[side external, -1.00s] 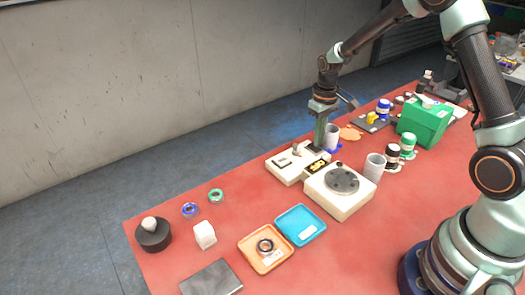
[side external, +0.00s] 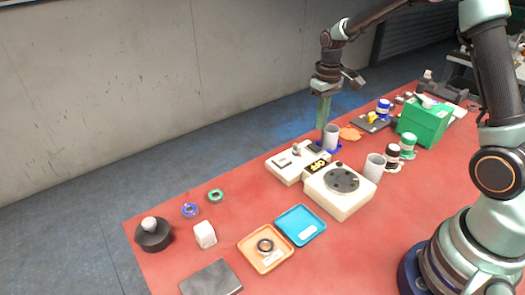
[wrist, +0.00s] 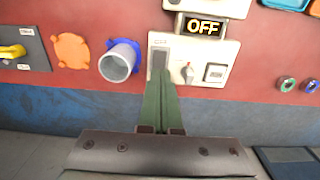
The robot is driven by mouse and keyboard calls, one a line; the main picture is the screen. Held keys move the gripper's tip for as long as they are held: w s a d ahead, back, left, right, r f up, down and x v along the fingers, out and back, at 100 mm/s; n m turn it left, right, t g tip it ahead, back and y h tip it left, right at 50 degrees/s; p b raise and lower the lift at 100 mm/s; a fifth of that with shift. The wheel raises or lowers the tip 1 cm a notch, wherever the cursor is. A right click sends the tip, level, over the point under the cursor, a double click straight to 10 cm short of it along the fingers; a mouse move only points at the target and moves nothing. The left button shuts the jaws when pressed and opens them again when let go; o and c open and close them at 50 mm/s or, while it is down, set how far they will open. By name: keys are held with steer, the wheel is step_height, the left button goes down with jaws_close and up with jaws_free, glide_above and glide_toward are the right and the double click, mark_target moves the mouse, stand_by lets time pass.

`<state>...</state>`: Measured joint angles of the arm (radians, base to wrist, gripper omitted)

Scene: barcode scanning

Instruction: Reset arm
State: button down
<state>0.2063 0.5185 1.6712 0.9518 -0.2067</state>
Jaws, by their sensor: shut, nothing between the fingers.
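My gripper (side external: 322,122) is above the back edge of the red table, its long green fingers pointing down and pressed together, empty. In the wrist view my gripper (wrist: 160,72) shows its shut fingers in front of a white control box (wrist: 228,48). The box has a display reading "OFF", a knob and switches. In the side view the control box (side external: 287,172) stands just left of and below my fingertips. A grey cup (side external: 331,137) on a blue base stands beside the fingers; it also shows in the wrist view (wrist: 117,65).
A white device with a grey round plate (side external: 342,181) stands in front of the control box. Another grey cup (side external: 375,166), bottles and a green box (side external: 425,121) stand to the right. Orange (side external: 284,261) and blue (side external: 320,228) trays lie in front. The air above the table's left part is clear.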

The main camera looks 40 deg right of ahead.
steer(key=s+a+r+t, duration=0.2)
steer(key=s+a+r, duration=0.2)
steer(key=s+r, duration=0.3)
steer(key=s+a+r+t, duration=0.3)
steer(key=s+a+r, duration=0.2)
steer(key=s+r, duration=0.2)
steer(key=shift+s+r+t, duration=0.2)
steer(key=shift+s+t, duration=0.1)
steer(key=shift+s, duration=0.4)
steer(key=shift+a, duration=0.1)
